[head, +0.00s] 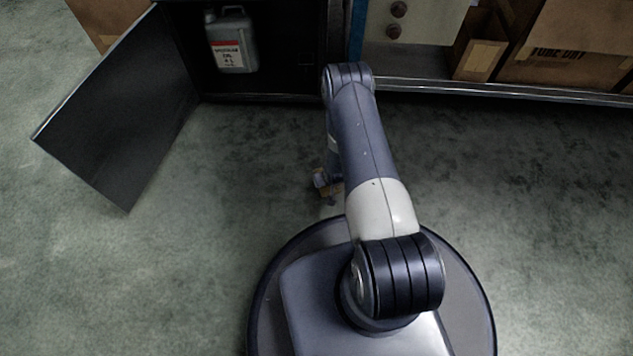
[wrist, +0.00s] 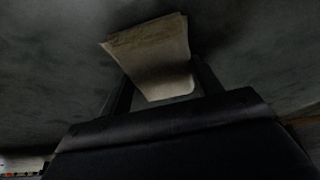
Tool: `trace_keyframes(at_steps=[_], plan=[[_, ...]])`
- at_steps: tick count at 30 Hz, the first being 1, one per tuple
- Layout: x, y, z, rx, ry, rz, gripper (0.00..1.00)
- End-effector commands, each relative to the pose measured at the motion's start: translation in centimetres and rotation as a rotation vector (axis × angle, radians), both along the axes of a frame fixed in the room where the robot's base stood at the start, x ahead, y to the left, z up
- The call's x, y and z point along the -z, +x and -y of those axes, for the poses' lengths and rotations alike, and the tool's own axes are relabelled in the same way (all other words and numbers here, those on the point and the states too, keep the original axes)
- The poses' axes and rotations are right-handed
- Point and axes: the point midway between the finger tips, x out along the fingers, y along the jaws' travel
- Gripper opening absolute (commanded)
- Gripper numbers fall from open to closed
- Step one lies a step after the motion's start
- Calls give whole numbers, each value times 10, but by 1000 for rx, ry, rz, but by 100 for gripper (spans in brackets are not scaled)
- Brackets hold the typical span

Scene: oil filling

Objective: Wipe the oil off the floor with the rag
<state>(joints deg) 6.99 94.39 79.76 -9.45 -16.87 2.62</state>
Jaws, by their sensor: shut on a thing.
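In the wrist view, the rag (wrist: 152,52) is a beige folded cloth. My gripper (wrist: 160,88) is shut on it, with one dark finger on each side. The rag sticks out beyond the fingers, close to the grey floor; I cannot tell whether it touches. In the head view, my gripper (head: 328,186) is low near the floor, mostly hidden behind my arm, and a bit of tan shows at it. The floor (head: 240,160) has dark blotches, and I cannot tell which of them are oil.
A cabinet stands at the back with its dark door (head: 125,110) swung open to the left. A grey oil can (head: 232,55) sits inside it. A shelf with cardboard boxes (head: 560,45) is at the back right. The floor on the right (head: 520,200) is clear.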

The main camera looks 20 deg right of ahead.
Motion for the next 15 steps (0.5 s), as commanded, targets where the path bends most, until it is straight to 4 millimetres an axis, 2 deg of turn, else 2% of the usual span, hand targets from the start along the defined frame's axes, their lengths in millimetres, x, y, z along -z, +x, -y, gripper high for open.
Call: trace_keyframes(at_steps=[2, 5, 15], plan=[[0, 0, 5, 1, -1, 0, 43], [0, -1, 2, -2, 0, -1, 43], [0, -18, -41, -4, 1, -1, 43]])
